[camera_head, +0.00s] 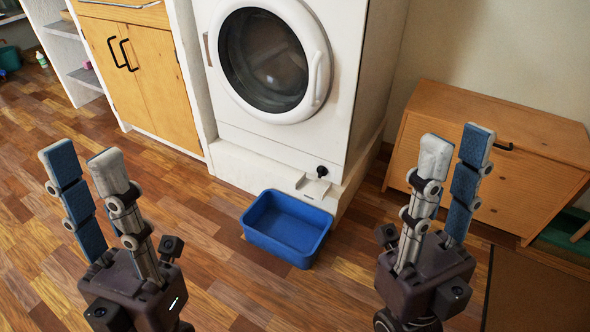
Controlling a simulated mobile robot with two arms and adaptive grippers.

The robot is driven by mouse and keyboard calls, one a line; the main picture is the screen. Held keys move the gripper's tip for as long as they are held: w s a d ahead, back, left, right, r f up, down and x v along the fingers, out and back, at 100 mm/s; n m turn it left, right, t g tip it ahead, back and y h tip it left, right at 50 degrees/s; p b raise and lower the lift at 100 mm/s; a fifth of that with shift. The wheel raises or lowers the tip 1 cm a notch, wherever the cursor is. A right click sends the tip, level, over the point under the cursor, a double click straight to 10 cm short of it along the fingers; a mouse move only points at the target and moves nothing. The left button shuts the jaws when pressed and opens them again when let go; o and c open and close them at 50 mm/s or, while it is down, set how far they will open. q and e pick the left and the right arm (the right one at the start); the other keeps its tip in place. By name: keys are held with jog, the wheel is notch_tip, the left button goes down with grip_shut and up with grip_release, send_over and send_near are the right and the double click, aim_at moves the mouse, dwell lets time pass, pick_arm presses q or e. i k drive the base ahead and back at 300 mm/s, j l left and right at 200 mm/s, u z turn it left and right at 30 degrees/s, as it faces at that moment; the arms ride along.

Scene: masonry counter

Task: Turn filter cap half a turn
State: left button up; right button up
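The filter cap (321,171) is a small black knob low on the right side of the front of the white washing machine (345,70). A blue tub (287,229) stands on the floor in front of the machine, below the cap, and looks empty. My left gripper (82,158) is open and empty over the floor at the left. My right gripper (457,147) is open and empty at the right, in front of the wooden cabinet. Both grippers are apart from the cap and the tub.
The machine stands on a white plinth (240,170). A wooden cabinet (540,155) with a black handle is at the right, and wooden cupboard doors (150,80) are at the left. A dark mat (540,295) lies at lower right. The wooden floor (215,260) between my grippers is clear around the tub.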

aim_at(322, 171)
jog(key=i+j+u, duration=0.25)
jog(key=u, duration=0.25)
jog(key=i+j+u, duration=0.45)
jog(key=i+u, duration=0.25)
jog(key=u, duration=0.25)
jog(key=i+j, duration=0.1)
jog(key=i, duration=0.25)
jog(key=i+j+z, duration=0.1)
jog(key=i, duration=0.25)
jog(key=i+z, duration=0.15)
jog(key=z, duration=0.25)
jog(key=i+z, duration=0.1)
jog(key=z, duration=0.3)
jog(key=i+j+z, duration=0.1)
jog(key=z, duration=0.3)
jog(key=i+j+z, duration=0.1)
jog(key=z, duration=0.3)
jog(key=i, duration=0.05)
